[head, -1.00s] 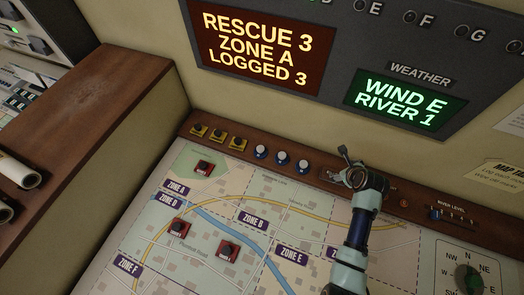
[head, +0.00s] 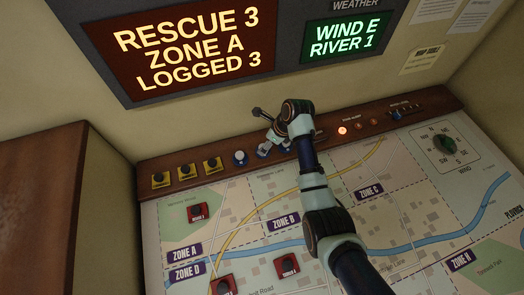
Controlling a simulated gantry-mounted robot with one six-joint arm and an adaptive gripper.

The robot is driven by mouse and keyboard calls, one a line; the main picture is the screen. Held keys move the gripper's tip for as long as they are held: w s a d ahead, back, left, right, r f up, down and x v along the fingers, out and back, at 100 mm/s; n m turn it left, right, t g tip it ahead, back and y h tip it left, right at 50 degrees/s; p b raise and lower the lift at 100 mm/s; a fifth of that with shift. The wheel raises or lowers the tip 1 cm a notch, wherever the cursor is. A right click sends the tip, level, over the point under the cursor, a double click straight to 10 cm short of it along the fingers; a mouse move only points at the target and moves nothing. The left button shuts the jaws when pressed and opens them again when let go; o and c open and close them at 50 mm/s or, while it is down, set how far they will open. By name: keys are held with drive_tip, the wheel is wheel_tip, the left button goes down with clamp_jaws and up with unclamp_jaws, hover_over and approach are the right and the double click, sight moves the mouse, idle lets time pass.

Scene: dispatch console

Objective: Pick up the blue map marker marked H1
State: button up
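Blue map markers with pale round tops stand in a row on the wooden ledge (head: 450,98) behind the map. The left blue marker (head: 239,158) is in clear view. The middle blue marker (head: 263,150) and the right blue marker (head: 286,146) are close to my gripper, the right one partly covered by my arm. No H1 lettering is legible on any of them. My gripper (head: 262,116) is small and dark, above and behind the blue markers by the wall side of the ledge. Its fingers are too unclear to tell open from shut.
Several yellow markers, one being the yellow marker (head: 187,171), stand left of the blue ones. Red markers sit on the map, including one red marker (head: 197,212) in the green area.

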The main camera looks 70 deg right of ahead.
drive_tip(key=x, duration=0.2)
drive_tip(key=b+x, duration=0.1)
drive_tip(key=x, duration=0.2)
drive_tip(key=shift+s+a, duration=0.15)
drive_tip(key=shift+a, duration=0.1)
drive_tip(key=c, duration=1.3)
